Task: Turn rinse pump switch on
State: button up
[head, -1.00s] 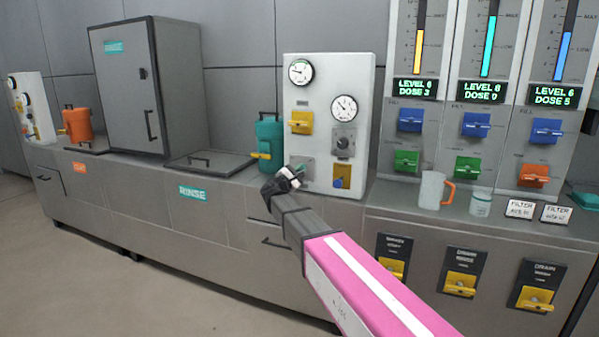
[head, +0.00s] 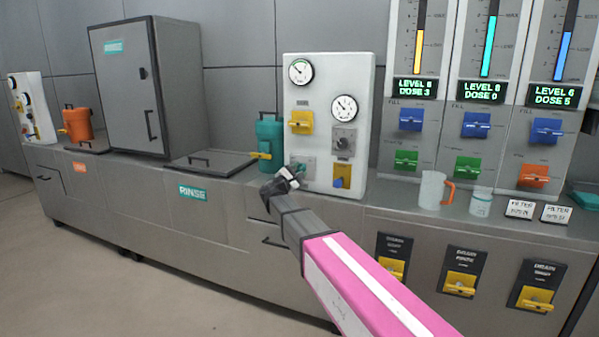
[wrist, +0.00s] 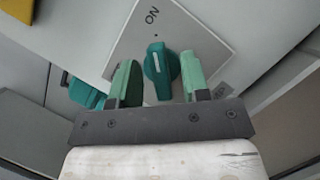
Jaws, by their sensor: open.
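The rinse pump switch is a teal rotary knob (wrist: 161,72) on a grey square plate (wrist: 200,35) in the wrist view. The word ON is printed above it, and a partly hidden label lies to its lower right. The white mark on the knob points up, roughly toward ON. My gripper (wrist: 160,80) is open, with one green finger on each side of the knob; a gap shows on both sides. In the head view my gripper (head: 290,178) is at the lower left of the white gauge panel (head: 320,110) and covers much of the switch.
Left of the panel stands a teal jug (head: 270,140) on the counter, close to my gripper. A yellow knob (head: 301,122) and a blue-and-yellow switch (head: 342,176) are on the same panel. A clear pitcher (head: 432,190) stands to the right.

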jog(key=v, duration=1)
jog(key=shift+s+f, duration=0.1)
jog(key=shift+s, duration=0.05)
jog(key=s+d+f+m+g+y, duration=0.1)
jog(key=s+d+f+m+g, duration=0.15)
jog(key=d+f, duration=0.4)
jog(key=s+d+f+m+g, duration=0.25)
jog(key=d+f+g, duration=0.2)
jog(key=d, duration=0.35)
jog(key=s+d+f+m+g+y, duration=0.1)
jog(key=s+d+f+m+g, duration=0.15)
jog(key=d+f, duration=0.4)
jog(key=s+d+f+m+g+y, duration=0.3)
jog(key=s+d+f+m+y, duration=0.1)
jog(key=s, duration=0.5)
jog(key=s+d+f+m+g+y, duration=0.4)
jog(key=s+f+m+y, duration=0.2)
jog(key=s+f+m, duration=0.1)
notch_tip(320, 180, down, 2)
jog(key=shift+s+d+f+y, duration=0.2)
jog(key=shift+s+d+y, duration=0.15)
jog(key=shift+s, duration=0.55)
jog(key=shift+m, duration=0.25)
